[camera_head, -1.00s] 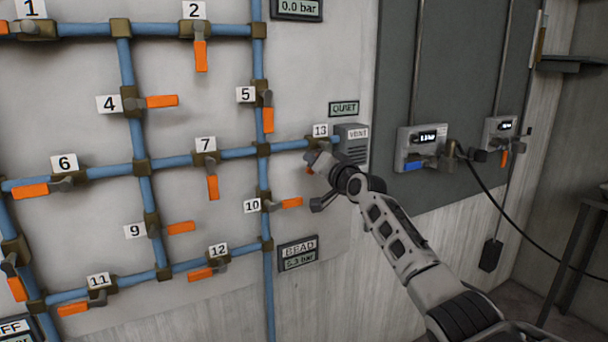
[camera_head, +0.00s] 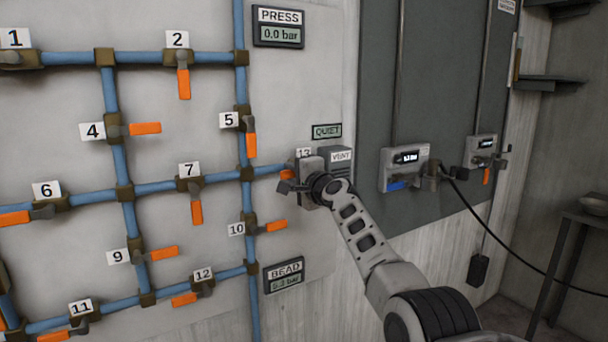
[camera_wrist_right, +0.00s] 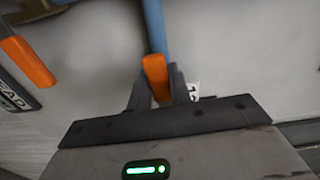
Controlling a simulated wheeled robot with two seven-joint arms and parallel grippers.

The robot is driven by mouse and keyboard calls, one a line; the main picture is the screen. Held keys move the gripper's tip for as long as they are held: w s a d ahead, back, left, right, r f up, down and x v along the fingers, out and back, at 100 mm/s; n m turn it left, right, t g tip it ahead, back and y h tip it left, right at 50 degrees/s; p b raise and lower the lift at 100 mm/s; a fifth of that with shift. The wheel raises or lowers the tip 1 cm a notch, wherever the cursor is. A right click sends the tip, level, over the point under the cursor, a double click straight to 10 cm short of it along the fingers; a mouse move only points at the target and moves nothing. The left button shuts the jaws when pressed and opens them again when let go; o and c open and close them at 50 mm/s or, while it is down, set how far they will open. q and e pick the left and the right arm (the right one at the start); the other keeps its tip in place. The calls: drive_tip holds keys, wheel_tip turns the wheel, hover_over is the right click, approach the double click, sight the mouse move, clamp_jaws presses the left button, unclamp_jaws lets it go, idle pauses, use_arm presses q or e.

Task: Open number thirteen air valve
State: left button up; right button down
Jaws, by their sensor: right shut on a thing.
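The number thirteen valve sits at the right end of a blue pipe, below its partly covered label (camera_head: 303,153). Its orange handle (camera_head: 287,174) shows only as a small piece beside my right gripper (camera_head: 294,186). In the right wrist view the handle (camera_wrist_right: 156,76) stands between the two dark fingers of the right gripper (camera_wrist_right: 157,88), which is shut on it. There the handle looks roughly in line with the blue pipe (camera_wrist_right: 153,25). The valve body is hidden behind the gripper. My left gripper is not in view.
The VENT box (camera_head: 337,160) is close to the right of the gripper, with the QUIET sign (camera_head: 326,131) above. Valve ten's orange handle (camera_head: 276,226) is below left. The PRESS display (camera_head: 279,26) reads 0.0 bar.

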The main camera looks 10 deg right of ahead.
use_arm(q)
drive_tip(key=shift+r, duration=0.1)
use_arm(e)
drive_tip(key=shift+r+m, duration=0.2)
drive_tip(key=shift+m, duration=0.1)
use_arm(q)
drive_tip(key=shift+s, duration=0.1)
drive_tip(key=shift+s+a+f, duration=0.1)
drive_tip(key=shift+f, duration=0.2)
use_arm(e)
drive_tip(key=c, duration=1.3)
unclamp_jaws()
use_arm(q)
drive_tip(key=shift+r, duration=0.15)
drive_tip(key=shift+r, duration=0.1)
